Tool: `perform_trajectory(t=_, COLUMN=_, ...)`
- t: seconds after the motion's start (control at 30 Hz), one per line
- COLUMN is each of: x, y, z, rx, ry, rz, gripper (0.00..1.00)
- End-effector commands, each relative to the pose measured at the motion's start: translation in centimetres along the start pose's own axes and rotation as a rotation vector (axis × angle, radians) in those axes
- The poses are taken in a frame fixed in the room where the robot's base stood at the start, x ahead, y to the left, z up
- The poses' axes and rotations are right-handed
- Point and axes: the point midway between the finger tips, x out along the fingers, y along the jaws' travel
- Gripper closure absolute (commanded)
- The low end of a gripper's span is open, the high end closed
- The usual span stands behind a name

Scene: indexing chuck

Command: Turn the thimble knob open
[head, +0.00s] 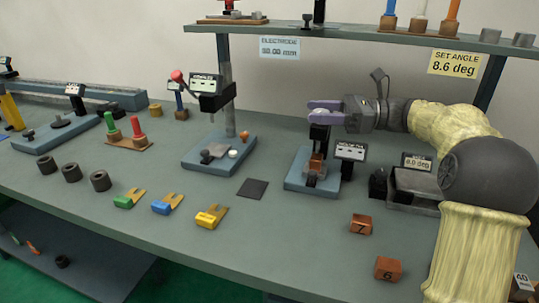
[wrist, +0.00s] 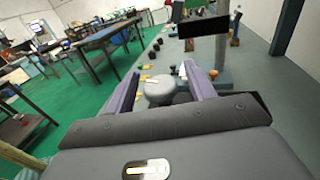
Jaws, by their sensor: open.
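The thimble knob (wrist: 158,90) is a grey round cap with a small light mark on top. In the wrist view it sits between the two purple fingers of my gripper (wrist: 160,78), with space visible on both sides. In the head view my gripper (head: 324,112) is at the top of a dark upright device on a blue base (head: 296,186). Its fingers stand apart around the knob's level. A copper block (head: 316,164) sits low in this device, under the upright.
A display reading 8.0 deg (head: 417,162) and a grey block fixture stand to the right. Copper blocks marked 7 (head: 361,224) and 6 (head: 388,268) lie in front. A shelf (head: 400,40) runs behind and above my arm. The bench between the dark mat (head: 252,188) and block 7 is clear.

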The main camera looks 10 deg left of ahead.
Motion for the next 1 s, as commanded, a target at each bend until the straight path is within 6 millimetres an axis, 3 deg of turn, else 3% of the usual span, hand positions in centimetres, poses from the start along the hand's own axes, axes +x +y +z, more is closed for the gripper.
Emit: perform_trajectory(t=1.0, x=0.10, y=0.07, z=-0.52, rx=-0.002, ry=0.000, rz=-0.357, gripper=0.46)
